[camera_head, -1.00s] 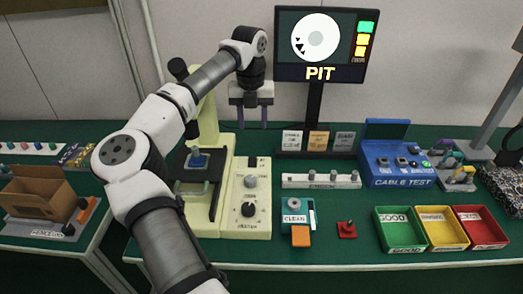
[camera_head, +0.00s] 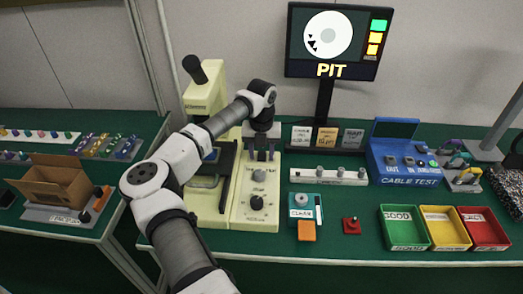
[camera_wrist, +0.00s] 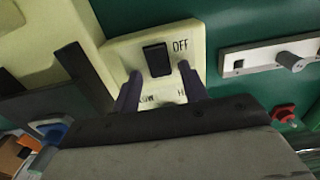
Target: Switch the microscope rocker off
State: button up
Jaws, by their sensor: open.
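The cream microscope (camera_head: 207,100) stands on the green table at the left of centre, with its control box (camera_head: 240,215) on its right side. In the wrist view a black rocker (camera_wrist: 157,60) sits on the cream panel, with the label OFF beside it. My gripper (camera_wrist: 160,72) is open and empty, its two purple fingers on either side of the rocker's near end. I cannot tell whether the fingertips touch the panel. In the head view my gripper (camera_head: 262,156) hides the rocker at the back of the control box. Which way the rocker is tipped is unclear.
Two knobs (camera_head: 257,202) stand on the control box in front of my gripper. A white strip with several knobs (camera_head: 328,176) lies to the right. A blue cable tester (camera_head: 405,165) and green, yellow and red trays (camera_head: 440,246) stand further right.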

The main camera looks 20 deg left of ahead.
jog(key=shift+c, duration=0.3)
grip_shut()
jog(key=shift+w+r+g+p, duration=0.1)
jog(key=shift+w+g+p, duration=0.1)
jog(key=shift+g+p, duration=0.4)
jog(key=shift+w+a+g+h+p, duration=0.15)
jog(key=shift+g+h+p, duration=0.25)
jog(key=shift+g, duration=0.4)
jog(key=shift+o, duration=0.3)
grip_release()
